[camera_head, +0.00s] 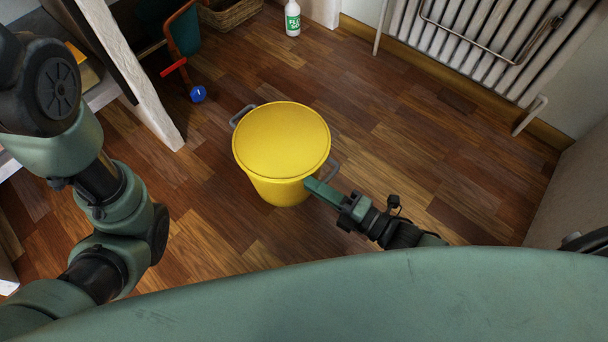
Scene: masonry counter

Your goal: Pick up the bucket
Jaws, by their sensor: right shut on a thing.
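The yellow bucket (281,142) stands upright on the wooden floor in the middle of the head view, with a yellow top and a grey handle on each side. My right gripper (318,188) is at its right side, shut on the bucket's right handle (331,168). The exact grip on the handle is partly hidden by the gripper. The left handle (241,116) is free. My left arm comes in at the left, and its gripper is not in view.
A white bottle with a green label (293,18) stands at the back near a wicker basket (230,12). A blue round object (198,94) lies left of the bucket. A radiator (480,40) lines the back right wall. Floor right of the bucket is clear.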

